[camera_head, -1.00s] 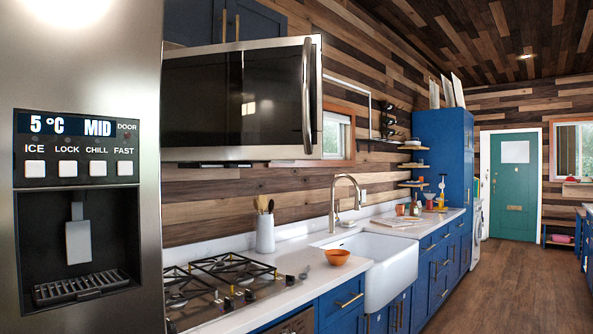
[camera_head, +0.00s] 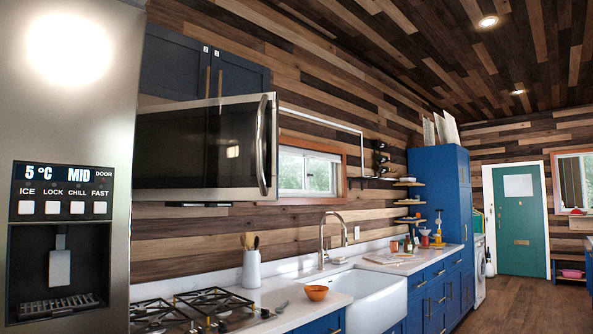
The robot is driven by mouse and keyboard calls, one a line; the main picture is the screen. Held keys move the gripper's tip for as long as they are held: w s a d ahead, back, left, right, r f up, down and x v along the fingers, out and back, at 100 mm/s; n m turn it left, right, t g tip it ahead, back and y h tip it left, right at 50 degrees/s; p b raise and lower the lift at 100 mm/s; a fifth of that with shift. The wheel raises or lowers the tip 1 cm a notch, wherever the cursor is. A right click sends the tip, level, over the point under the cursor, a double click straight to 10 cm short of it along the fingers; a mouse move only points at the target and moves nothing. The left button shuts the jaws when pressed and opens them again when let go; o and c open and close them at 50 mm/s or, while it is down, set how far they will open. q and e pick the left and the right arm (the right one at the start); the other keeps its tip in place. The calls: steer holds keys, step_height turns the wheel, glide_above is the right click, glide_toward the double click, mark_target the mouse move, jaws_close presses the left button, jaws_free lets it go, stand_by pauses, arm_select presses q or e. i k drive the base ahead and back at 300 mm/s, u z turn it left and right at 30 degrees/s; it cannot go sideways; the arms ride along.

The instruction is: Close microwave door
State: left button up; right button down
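The microwave door (camera_head: 190,148) hangs below the blue upper cabinets at left centre. It has a dark glass front, a steel frame and a curved vertical handle (camera_head: 262,145) at its right edge. The door looks taller at its right edge than at its left, so it stands swung out from the wall, hinged at the left. How far it is open I cannot tell exactly. The microwave body and its inside are hidden behind the door. Neither of my grippers shows in the head view.
A steel fridge (camera_head: 70,130) stands close at the left, covering the door's left side. Below are the gas stove (camera_head: 190,310), a utensil jar (camera_head: 251,268), an orange bowl (camera_head: 316,292) and a white sink (camera_head: 365,300). Wooden floor (camera_head: 500,310) is free at the right.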

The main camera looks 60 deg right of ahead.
mark_target(221, 148)
steer(key=z, duration=0.7)
steer(key=i, duration=0.85)
steer(key=z, duration=0.5)
